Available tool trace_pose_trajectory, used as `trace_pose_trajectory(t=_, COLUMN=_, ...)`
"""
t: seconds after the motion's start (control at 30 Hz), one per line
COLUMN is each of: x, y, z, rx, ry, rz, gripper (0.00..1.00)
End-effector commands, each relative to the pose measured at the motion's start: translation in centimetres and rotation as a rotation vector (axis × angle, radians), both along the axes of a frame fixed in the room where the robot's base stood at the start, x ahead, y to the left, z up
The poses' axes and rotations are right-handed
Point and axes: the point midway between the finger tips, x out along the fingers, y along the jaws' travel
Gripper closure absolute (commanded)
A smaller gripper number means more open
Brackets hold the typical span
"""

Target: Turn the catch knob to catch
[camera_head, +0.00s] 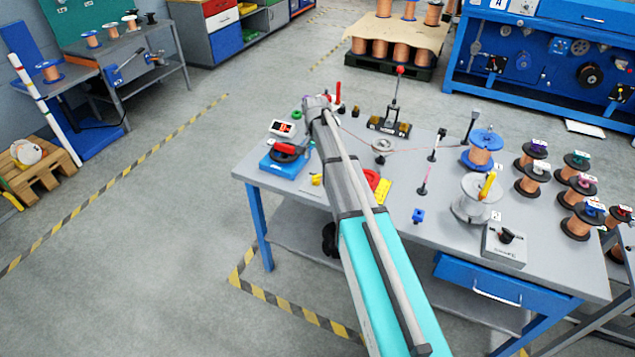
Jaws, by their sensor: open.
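A small grey box (503,248) with a black knob (506,236) on top stands at the right front of the grey worktable (440,230). Its lettering is too small to read, so I cannot tell which way the knob is set. A blue box (284,161) with a black dial and a red handle (285,148) stands at the table's left end. I cannot tell for certain which one is the catch knob. My arm reaches across the table, well left of the grey box. The jaws of my gripper cannot be made out; the arm hides its end.
A blue spool (482,149) and a silver spool holder (473,205) stand left of several copper spools (577,190). A thin line runs past small posts and a guide pulley (382,146). A red-topped upright (398,92) rises at the back. A drawer (490,288) hangs below the front edge.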

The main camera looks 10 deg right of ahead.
Motion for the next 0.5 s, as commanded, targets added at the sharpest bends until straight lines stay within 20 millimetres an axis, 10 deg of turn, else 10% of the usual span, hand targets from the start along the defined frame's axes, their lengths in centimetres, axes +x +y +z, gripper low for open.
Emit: trace_pose_trajectory(t=0.5, x=0.0, y=-0.1, z=-4.3, rx=0.000, ry=0.000, rz=-0.001, gripper=0.22)
